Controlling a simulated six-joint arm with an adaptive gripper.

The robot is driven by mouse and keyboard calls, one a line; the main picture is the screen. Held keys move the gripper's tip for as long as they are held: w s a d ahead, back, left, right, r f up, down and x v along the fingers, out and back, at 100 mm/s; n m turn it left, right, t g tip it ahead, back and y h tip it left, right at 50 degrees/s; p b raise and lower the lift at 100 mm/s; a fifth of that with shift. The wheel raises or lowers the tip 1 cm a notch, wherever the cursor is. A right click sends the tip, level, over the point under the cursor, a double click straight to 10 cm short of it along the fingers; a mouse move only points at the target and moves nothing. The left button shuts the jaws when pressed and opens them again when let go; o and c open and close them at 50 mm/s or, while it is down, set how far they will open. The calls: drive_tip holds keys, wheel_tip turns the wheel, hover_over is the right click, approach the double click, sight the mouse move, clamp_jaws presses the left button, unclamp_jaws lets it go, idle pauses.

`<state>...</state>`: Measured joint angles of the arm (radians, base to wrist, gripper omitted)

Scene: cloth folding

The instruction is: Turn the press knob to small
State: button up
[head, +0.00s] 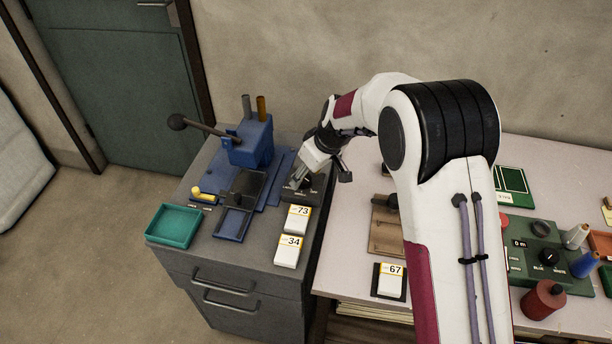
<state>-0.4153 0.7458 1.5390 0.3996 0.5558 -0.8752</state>
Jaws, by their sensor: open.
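The blue press (250,143) stands on the grey cabinet, with a long dark lever at its left. A small dark panel with pale markings (313,194) lies to the right of the press. My gripper (298,181) is open and points down over this panel's left part, close to it. The press knob cannot be made out clearly; the gripper covers part of the panel. I cannot read the markings or tell the knob's setting. I cannot tell whether the fingers touch anything.
A green tray (174,226) sits at the cabinet's front left. White cards marked 73 (298,219) and 34 (288,252) lie just in front of the panel. A green panel with a black knob (549,258) and several spools are on the pale table at right.

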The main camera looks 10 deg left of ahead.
drive_tip(key=shift+w+a+f, duration=0.15)
drive_tip(key=shift+a+f, duration=0.1)
drive_tip(key=shift+f, duration=0.4)
drive_tip(key=shift+c, duration=0.3)
drive_tip(key=c, duration=1)
drive_tip(key=shift+c, duration=0.2)
